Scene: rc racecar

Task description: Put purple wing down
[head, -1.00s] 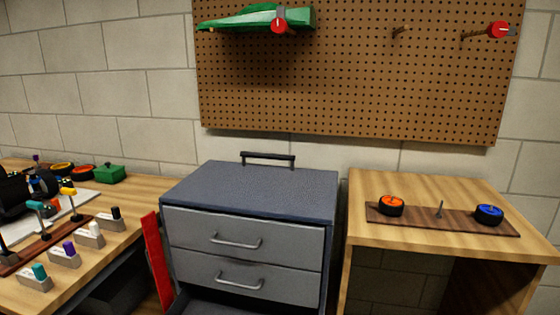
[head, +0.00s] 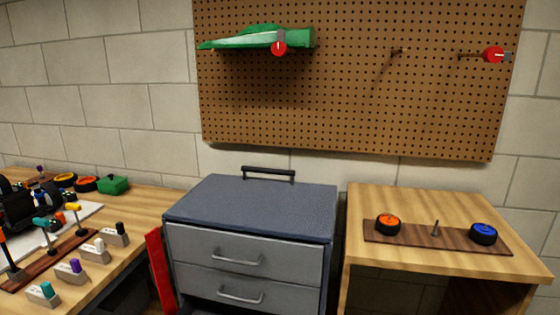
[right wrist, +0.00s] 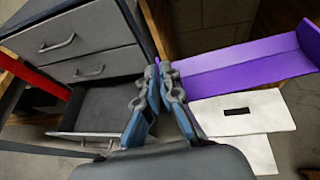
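The purple wing (right wrist: 245,66) shows only in the right wrist view, at the upper right. It is a long flat panel with an upright end plate at its right end. My right gripper (right wrist: 162,66) has its fingertips drawn close together at the wing's left end and looks shut on it. The exact contact is small and partly hidden by the fingers. Neither gripper shows in the head view, and my left gripper is in no view.
A grey drawer cabinet (head: 250,200) stands between two wooden tables. Its low drawer (right wrist: 105,105) is open and looks empty. White flat pieces (right wrist: 242,113) lie below the wing. The right table (head: 420,197) holds a board with wheels. A green body (head: 258,40) hangs on the pegboard (head: 350,110).

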